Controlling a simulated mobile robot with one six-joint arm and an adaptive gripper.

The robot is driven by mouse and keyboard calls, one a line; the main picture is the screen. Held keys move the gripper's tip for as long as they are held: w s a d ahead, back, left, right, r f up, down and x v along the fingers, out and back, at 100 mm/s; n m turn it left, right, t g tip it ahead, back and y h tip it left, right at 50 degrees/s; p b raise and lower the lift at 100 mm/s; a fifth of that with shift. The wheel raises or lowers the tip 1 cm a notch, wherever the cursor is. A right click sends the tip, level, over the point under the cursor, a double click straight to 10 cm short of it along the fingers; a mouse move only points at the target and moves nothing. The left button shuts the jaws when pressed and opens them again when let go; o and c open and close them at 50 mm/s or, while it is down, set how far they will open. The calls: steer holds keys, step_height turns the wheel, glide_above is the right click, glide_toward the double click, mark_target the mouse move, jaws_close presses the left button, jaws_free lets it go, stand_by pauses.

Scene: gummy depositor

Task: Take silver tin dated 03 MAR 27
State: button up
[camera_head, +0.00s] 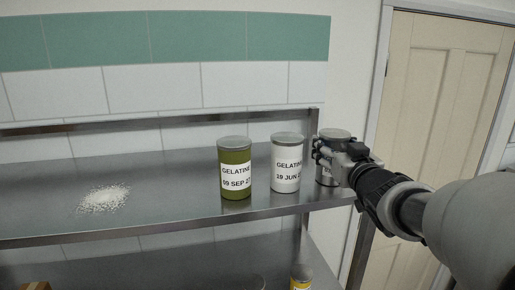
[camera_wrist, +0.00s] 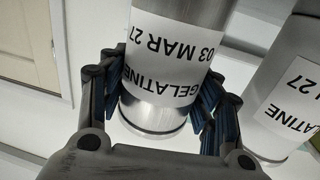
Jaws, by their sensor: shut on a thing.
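The silver tin (camera_head: 333,133) is at the right end of the upper shelf in the head view, mostly behind my gripper (camera_head: 328,152). In the wrist view the silver tin (camera_wrist: 153,115) carries a white label reading GELATINE 03 MAR 27, seen upside down. My gripper (camera_wrist: 162,100) has its blue-padded fingers on both sides of the tin, shut on it near its silver end. In the head view the tin looks upright, at or just above the shelf; I cannot tell whether it touches.
A white tin (camera_head: 287,165) labelled 19 JUN stands close left of the silver tin. A green tin (camera_head: 236,170) labelled 09 SEP stands further left. White powder (camera_head: 104,199) lies on the steel shelf (camera_head: 165,190). A yellow container (camera_head: 301,278) is below. A door (camera_head: 440,90) is at right.

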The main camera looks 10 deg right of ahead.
step_height(320, 180, up, 20)
steer(key=p, duration=0.9)
steer(key=shift+r, duration=0.1)
